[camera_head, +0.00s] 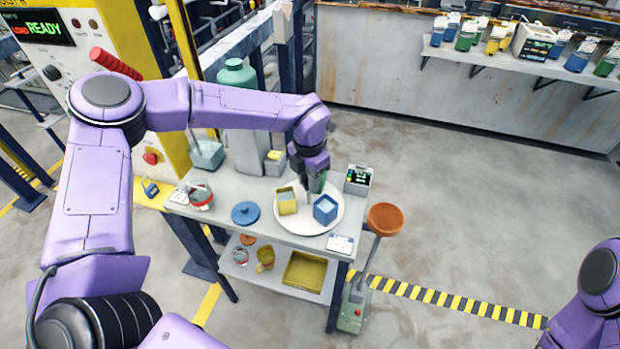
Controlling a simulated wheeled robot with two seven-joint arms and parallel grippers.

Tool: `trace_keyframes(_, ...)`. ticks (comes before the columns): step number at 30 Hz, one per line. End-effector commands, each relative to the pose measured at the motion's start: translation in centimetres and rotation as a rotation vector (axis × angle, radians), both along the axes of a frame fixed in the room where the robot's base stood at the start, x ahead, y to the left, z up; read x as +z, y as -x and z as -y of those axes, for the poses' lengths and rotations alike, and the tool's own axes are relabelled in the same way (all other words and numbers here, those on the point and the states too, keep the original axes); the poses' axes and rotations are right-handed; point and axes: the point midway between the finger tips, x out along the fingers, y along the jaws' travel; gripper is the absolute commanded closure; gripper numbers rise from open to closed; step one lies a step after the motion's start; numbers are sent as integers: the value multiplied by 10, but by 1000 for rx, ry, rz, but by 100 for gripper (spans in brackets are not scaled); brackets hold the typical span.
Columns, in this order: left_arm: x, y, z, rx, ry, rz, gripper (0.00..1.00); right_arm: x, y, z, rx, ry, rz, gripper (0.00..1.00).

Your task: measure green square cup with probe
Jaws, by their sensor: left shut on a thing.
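My left gripper (309,181) is over the white round plate (294,227) on the small table. It is shut on a thin thing that looks like the probe (308,198), pointing down; the probe is small and partly hidden. The green square cup (319,184) is at the plate's back, mostly hidden behind the gripper. I cannot tell whether the probe is inside it or in front of it. A yellow square cup (287,202) and a blue square cup (325,210) stand on the plate. A meter with a lit display (358,179) stands at right. My right gripper is out of view.
A blue round lid (245,213) and a small jar (200,196) are left of the plate. A white card (340,244) lies at the front right edge. An orange-topped stand (384,219) is close to the table's right side. The floor further right is clear.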

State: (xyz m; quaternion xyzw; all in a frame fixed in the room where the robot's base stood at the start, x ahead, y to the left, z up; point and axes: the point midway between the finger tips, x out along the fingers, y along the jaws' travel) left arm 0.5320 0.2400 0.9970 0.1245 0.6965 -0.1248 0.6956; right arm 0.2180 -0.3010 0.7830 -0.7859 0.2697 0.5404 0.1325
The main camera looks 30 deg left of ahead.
Motion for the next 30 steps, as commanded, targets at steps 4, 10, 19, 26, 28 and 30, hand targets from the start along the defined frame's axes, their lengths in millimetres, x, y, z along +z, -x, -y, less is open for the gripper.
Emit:
trace_keyframes(4, 6, -5, 0, -5, 2, 20, 100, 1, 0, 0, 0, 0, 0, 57)
trace_keyframes(10, 6, -5, 0, -5, 1, 21, 100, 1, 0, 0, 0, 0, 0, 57)
trace_keyframes(19, 4, -3, 0, -4, 0, 13, 44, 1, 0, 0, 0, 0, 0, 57)
trace_keyframes(26, 5, -2, -1, -3, 1, 8, 44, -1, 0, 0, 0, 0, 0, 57)
trace_keyframes(28, 13, -3, -1, -2, 1, 10, 44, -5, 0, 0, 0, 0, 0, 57)
trace_keyframes(30, 26, -3, -1, -2, 1, 12, 44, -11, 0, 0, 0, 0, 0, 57)
